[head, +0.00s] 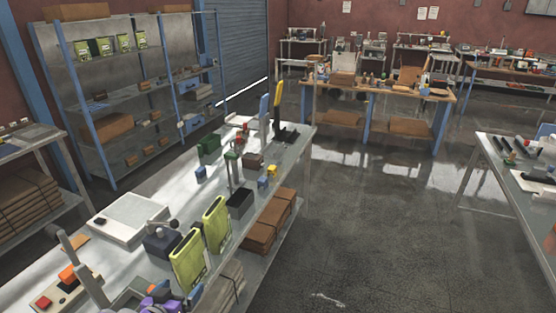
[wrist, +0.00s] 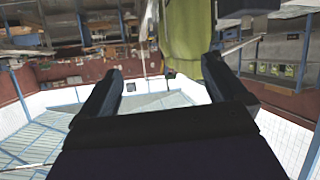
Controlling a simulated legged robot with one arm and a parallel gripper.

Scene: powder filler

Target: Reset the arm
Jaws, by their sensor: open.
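My gripper (wrist: 162,64) shows in the wrist view with its two dark fingers spread wide apart. Nothing is held between them. The wrist view appears upside down, with the roof at the bottom. A yellow-green bag (wrist: 190,35) hangs into that view from the top, beyond the fingers and nearer the right one; I cannot tell how far off it is. In the head view, two yellow-green bags (head: 215,225) (head: 188,260) stand upright on the long workbench (head: 265,155). I cannot pick out my gripper for certain in the head view.
The bench also carries a white flat-topped device (head: 132,218), a black box (head: 240,204), a green box (head: 209,145) and a control box with a red button (head: 62,290). A blue-posted shelf rack (head: 105,127) stands behind it. The floor (head: 350,230) to the right is clear.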

